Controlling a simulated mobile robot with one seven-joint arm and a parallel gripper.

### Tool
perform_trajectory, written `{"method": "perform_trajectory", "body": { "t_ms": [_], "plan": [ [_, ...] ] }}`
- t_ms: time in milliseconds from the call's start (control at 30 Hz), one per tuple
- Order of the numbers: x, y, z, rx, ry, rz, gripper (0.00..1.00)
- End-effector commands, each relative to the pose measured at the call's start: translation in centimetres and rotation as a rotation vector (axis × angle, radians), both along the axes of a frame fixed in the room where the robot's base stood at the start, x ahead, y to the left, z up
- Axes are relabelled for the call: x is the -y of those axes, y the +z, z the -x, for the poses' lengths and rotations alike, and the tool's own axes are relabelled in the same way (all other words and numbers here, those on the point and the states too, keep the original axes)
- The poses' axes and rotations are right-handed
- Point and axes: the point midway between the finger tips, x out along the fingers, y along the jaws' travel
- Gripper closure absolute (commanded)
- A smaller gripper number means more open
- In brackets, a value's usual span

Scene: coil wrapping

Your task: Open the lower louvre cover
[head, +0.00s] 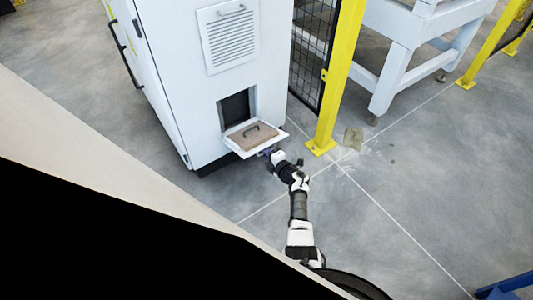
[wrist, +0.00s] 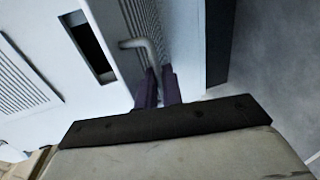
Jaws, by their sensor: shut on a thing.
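The lower louvre cover (head: 233,143) is swung down and out from the white cabinet, roughly level. The dark opening (head: 236,107) behind it is exposed. A brown panel with a small dark handle (head: 251,131) shows on its upper side. My gripper (head: 267,152) is at the cover's outer edge, partly hidden beneath it. In the wrist view, the purple fingers (wrist: 158,88) are shut on a bent grey handle (wrist: 143,46) on the cover's slatted face (wrist: 140,15). The dark opening also shows in the wrist view (wrist: 88,47).
The upper louvre cover (head: 231,38) is closed above the opening. A yellow post (head: 337,80) with black mesh (head: 311,50) stands close right of the cabinet. A white frame (head: 398,60) stands at the back right. The floor (head: 430,190) right of my arm is clear.

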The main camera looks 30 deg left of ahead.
Motion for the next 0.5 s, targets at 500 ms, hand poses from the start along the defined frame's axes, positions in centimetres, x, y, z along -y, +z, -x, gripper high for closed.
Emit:
{"method": "perform_trajectory", "body": {
  "t_ms": [500],
  "plan": [
    [-0.58,-0.45,0.83,-0.006,0.02,0.001,0.89]
  ]
}}
